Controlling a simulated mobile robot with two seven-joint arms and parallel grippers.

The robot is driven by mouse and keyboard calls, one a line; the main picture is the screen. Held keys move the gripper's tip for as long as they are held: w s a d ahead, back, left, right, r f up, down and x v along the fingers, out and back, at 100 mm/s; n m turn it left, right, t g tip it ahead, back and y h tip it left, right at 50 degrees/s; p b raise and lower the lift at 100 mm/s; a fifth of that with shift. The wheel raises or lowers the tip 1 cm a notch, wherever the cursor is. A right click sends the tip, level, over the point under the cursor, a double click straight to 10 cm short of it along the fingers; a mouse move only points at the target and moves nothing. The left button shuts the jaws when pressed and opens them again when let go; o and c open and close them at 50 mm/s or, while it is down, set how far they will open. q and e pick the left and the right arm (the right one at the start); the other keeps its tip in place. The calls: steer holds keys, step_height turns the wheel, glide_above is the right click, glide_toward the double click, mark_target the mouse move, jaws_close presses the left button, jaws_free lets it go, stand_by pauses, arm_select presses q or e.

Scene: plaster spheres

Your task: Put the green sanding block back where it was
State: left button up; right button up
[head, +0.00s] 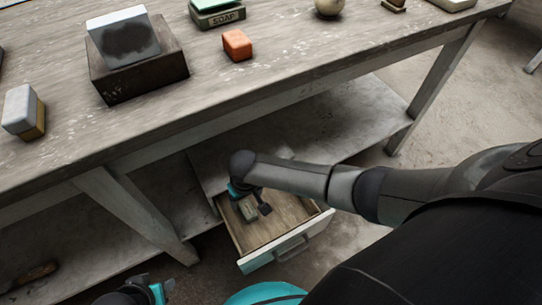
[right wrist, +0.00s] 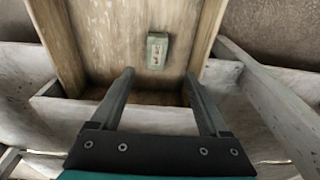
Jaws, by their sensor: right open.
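The open drawer (head: 289,243) sticks out below the workbench in the head view. A small grey-green block (head: 248,211), which looks like the sanding block, lies on its wooden floor. In the right wrist view the block (right wrist: 156,51) lies just beyond my fingertips, with a pale marking on its top. My right gripper (head: 253,201) reaches down into the drawer. In the right wrist view its two fingers (right wrist: 159,76) are apart with nothing between them. My left gripper (head: 159,290) shows only in part at the bottom left, and its jaws are unclear.
On the benchtop (head: 185,112) are a grey-and-white block on a dark box (head: 140,81), a white-and-yellow block (head: 22,112), an orange block (head: 237,45) and a soap tin (head: 218,16). The bench edge overhangs the shelf (head: 350,125). A bench leg (head: 135,212) stands left of the drawer.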

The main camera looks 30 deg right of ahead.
steer(key=s+a+r+n+y, duration=0.1)
steer(key=s+a+r+y, duration=0.1)
steer(key=s+a, duration=0.4)
steer(key=s+d+r, duration=0.1)
steer(key=s+d, duration=0.1)
steer(key=d, duration=0.1)
steer(key=s+d+r+t+h, duration=0.1)
steer(key=s+d+r, duration=0.1)
steer(key=s+d, duration=0.1)
steer(key=s+d+r+t, duration=0.1)
steer(key=s+d+r, duration=0.1)
steer(key=d, duration=0.2)
steer(key=shift+s+d+h, duration=0.3)
steer(key=shift+d+h, duration=0.05)
steer(key=shift+h, duration=0.05)
